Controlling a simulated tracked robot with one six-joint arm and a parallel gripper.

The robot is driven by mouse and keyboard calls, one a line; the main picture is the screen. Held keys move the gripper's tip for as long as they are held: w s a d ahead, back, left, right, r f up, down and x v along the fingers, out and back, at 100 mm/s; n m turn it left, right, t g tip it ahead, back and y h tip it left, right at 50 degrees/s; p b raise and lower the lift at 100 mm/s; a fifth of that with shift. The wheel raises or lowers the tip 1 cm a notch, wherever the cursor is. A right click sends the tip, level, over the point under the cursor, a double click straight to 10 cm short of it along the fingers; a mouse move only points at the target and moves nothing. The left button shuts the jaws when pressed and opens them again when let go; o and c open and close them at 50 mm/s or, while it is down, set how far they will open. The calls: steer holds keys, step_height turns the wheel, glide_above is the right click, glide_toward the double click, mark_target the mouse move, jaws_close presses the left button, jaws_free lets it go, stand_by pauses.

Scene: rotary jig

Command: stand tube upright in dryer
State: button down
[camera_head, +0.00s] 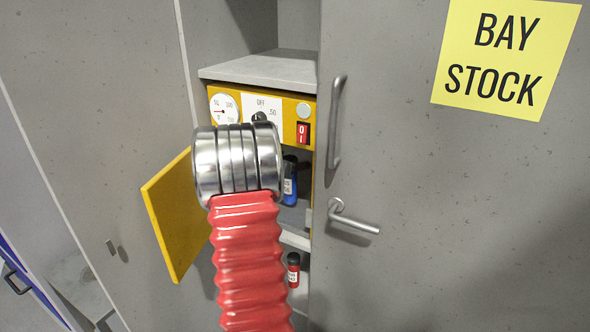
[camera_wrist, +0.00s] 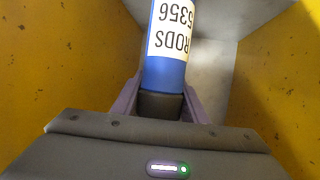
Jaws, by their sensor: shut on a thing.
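A blue tube (camera_wrist: 166,70) with a white label reading "RODS 5356" and a black cap is held at its cap end between the jaws of my gripper (camera_wrist: 160,103). In the head view the blue tube (camera_head: 290,186) shows inside the yellow dryer (camera_head: 284,129), looking about upright, cap up. My arm's metal cuff and red bellows hide my gripper and much of the opening there. The dryer's yellow door (camera_head: 177,218) stands open to the left. I cannot tell whether the tube's bottom touches the dryer floor (camera_wrist: 208,66).
Yellow walls stand close on both sides in the wrist view. A red tube (camera_head: 293,276) with a black cap stands on a lower shelf. A dial (camera_head: 260,117), gauge and red switch (camera_head: 303,133) are above the opening. A grey door (camera_head: 400,190) with handles stands right.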

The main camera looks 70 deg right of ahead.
steer(key=shift+w+a+f, duration=0.1)
steer(key=shift+w+f, duration=0.15)
steer(key=shift+f, duration=0.85)
steer(key=c, duration=1.1)
jaws_free()
steer(key=shift+s, duration=0.1)
steer(key=v, duration=1.2)
